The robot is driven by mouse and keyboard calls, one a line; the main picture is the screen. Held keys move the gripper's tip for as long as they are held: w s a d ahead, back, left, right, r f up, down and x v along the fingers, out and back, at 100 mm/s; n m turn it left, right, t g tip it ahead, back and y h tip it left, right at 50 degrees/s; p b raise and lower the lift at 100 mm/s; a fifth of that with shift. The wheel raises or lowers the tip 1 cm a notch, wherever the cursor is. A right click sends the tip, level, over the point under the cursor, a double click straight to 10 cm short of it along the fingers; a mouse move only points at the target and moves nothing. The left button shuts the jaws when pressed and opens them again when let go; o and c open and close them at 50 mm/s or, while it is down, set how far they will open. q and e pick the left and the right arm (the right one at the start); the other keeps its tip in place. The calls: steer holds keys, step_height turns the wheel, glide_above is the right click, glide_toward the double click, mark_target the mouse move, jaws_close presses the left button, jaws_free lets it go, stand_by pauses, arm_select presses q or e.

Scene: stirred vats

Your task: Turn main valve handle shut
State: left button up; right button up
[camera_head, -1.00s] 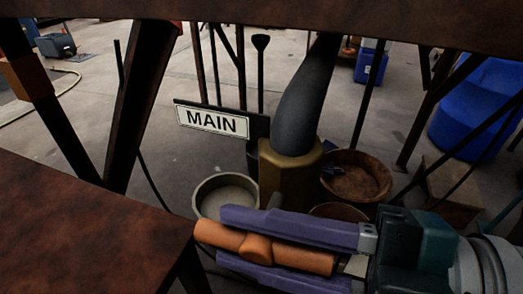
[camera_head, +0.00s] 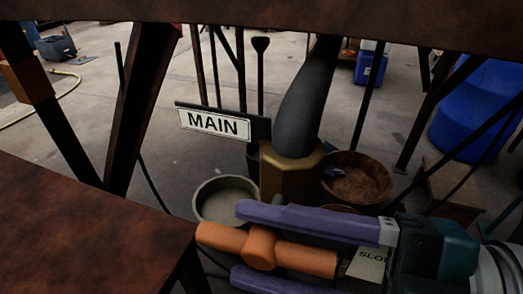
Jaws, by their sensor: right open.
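An orange bar handle (camera_head: 215,236) with a round hub lies roughly crosswise at the bottom centre. My right gripper (camera_head: 238,243) comes in from the lower right. Its purple fingers are spread, one above and one below the handle in the picture, with gaps on both sides. I cannot tell whether either finger touches it. A white MAIN sign (camera_head: 213,123) on a dark plate stands behind and left of it. Just behind the handle is a brass hexagonal body (camera_head: 290,176) with a thick dark grey shaft (camera_head: 304,105) rising from it. My left gripper is out of view.
A partly hidden white sign reading SLO... (camera_head: 368,265) is beside my right gripper. A grey bowl (camera_head: 226,200) and a brown bowl (camera_head: 356,180) stand behind. A rusty plate (camera_head: 80,225) fills the lower left; a rusty beam (camera_head: 260,15) crosses the top. Blue barrels (camera_head: 475,115) stand right.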

steer(key=v, duration=0.9)
steer(key=shift+a, duration=0.1)
